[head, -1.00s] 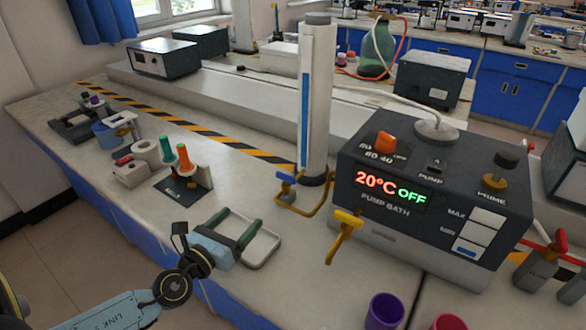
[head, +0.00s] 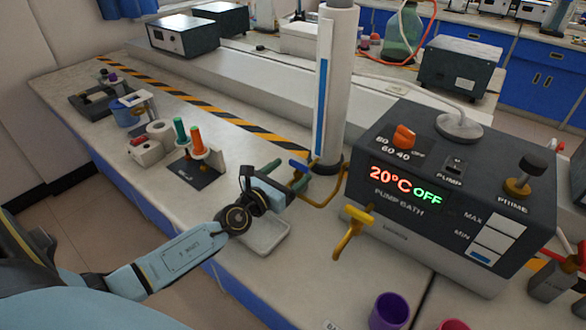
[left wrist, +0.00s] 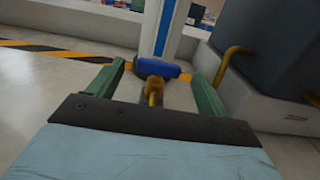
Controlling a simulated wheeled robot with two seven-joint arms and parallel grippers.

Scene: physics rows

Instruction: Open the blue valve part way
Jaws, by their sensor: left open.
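The blue valve (head: 299,165) is a small blue handle on a brass pipe at the foot of the tall white column (head: 333,90) with a blue stripe. My left gripper (head: 288,185) is open at the valve, its green fingers on either side of it. In the left wrist view, the blue handle (left wrist: 158,70) lies crosswise between the open fingertips (left wrist: 157,78), with the brass spout (left wrist: 154,92) below it. I cannot tell whether either finger touches the handle. My right gripper is out of view.
The dark pump bath (head: 455,190) stands close on the right, reading 20°C OFF, with a yellow tap (head: 355,228) on its front. A white tray (head: 262,240) lies below my left gripper. A purple cup (head: 389,312) stands near the front edge.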

